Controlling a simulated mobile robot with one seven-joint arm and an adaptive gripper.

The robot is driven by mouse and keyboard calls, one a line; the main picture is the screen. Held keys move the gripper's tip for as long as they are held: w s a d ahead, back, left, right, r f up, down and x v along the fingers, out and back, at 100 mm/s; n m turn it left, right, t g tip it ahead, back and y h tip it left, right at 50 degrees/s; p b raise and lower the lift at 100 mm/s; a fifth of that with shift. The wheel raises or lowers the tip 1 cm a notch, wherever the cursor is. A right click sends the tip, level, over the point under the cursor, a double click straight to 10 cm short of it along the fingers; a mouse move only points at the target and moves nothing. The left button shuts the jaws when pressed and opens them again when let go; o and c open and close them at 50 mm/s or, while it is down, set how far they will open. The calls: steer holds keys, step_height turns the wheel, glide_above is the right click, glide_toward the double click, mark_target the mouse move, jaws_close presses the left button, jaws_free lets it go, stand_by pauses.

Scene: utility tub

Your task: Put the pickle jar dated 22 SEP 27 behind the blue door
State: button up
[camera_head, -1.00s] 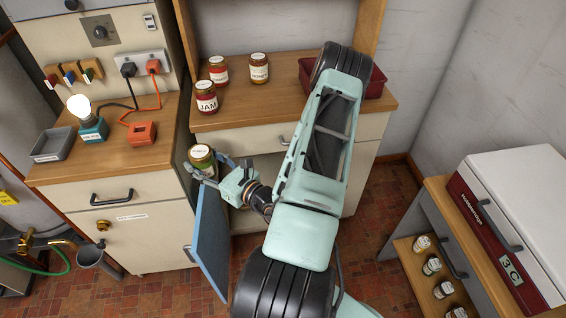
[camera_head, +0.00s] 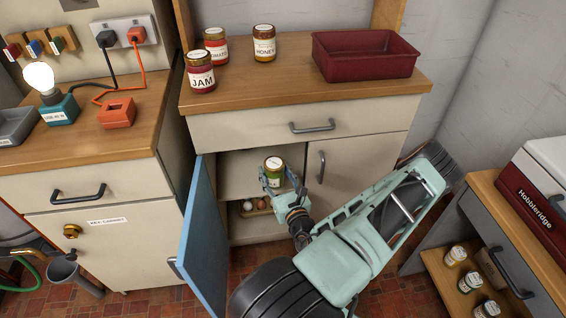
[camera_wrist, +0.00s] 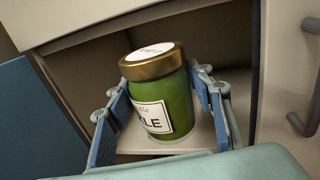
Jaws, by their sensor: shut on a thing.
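The pickle jar (camera_head: 273,171) is green with a gold lid and a white label. In the wrist view the jar (camera_wrist: 163,95) is upright between the fingers of my gripper (camera_wrist: 165,115), which is shut on it. The label's side shows "KLE"; the small print on the lid is too blurred to read a date. My gripper (camera_head: 275,183) is at the mouth of the open cupboard, with the shelf (camera_wrist: 190,140) just under or behind the jar; I cannot tell if they touch. The blue door (camera_head: 203,240) stands open to the left.
Eggs in a tray (camera_head: 254,206) sit on the lower cupboard level. Jam (camera_head: 201,78), tomato (camera_head: 216,48) and honey (camera_head: 264,45) jars and a red tray (camera_head: 365,58) stand on the counter. Several jars (camera_head: 470,282) are on a low shelf at right.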

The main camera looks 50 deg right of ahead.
steer(key=w+d+f+b, duration=0.1)
steer(key=w+f+b, duration=0.1)
steer(key=w+f, duration=0.1)
steer(key=w+d+f+b, duration=0.2)
steer(key=w+f, duration=0.1)
steer(key=w, duration=0.1)
steer(key=w+d+f+b, duration=0.2)
steer(key=w+f, duration=0.1)
steer(key=w, duration=0.1)
steer(key=shift+w+d, duration=0.25)
steer(key=shift+w, duration=0.05)
steer(key=f, duration=0.1)
steer(key=f+b, duration=0.2)
steer(key=shift+w+d+f, duration=0.1)
steer(key=shift+w+f, duration=0.15)
steer(key=shift+f, duration=0.15)
steer(key=shift+r, duration=0.1)
steer(key=o, duration=1.5)
steer(key=shift+f, duration=0.2)
steer(key=shift+o, duration=0.2)
